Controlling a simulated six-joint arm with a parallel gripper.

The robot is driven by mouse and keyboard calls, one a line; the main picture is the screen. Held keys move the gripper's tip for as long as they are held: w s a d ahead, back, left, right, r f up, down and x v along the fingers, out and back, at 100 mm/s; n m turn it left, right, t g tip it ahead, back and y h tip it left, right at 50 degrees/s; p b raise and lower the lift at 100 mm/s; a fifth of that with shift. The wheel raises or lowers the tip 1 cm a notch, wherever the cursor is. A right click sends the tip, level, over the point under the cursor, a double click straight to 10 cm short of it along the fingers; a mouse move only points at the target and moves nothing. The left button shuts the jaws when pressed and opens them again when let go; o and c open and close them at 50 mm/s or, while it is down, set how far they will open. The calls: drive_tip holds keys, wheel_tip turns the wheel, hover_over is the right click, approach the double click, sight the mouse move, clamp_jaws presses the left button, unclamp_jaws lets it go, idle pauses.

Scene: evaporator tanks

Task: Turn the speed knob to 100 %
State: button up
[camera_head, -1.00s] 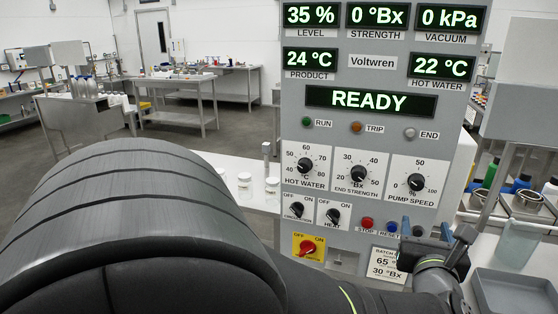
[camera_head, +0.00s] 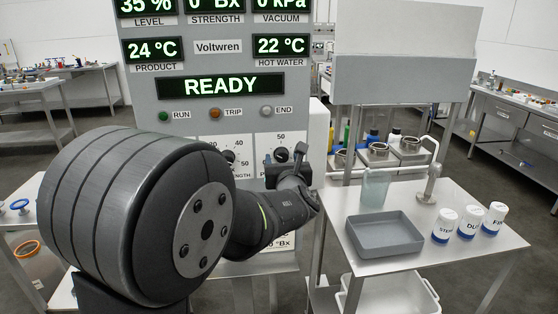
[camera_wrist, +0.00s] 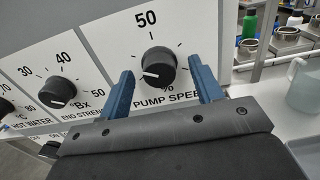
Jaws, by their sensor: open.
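The pump speed knob (camera_wrist: 158,67) is black with a white pointer line, on a white plate marked 50 at the top. Its pointer faces left and slightly down. The 0 and 100 marks are hidden in the wrist view. My gripper (camera_wrist: 162,74) is open, with one blue finger on each side of the knob and visible gaps between them. I cannot tell how far the fingers reach towards the panel. In the head view my gripper (camera_head: 284,168) is in front of the pump speed plate (camera_head: 281,141) and hides the knob.
The end strength knob (camera_wrist: 57,92) is close left of the left finger. The grey panel (camera_head: 150,100) display reads READY. To the right, a table (camera_head: 440,200) holds a grey tray (camera_head: 383,234), a clear jug (camera_head: 375,187) and white containers (camera_head: 468,222).

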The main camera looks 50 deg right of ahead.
drive_tip(key=shift+w+d, duration=0.1)
drive_tip(key=shift+w, duration=0.05)
drive_tip(key=shift+c, duration=0.4)
drive_tip(key=c, duration=0.9)
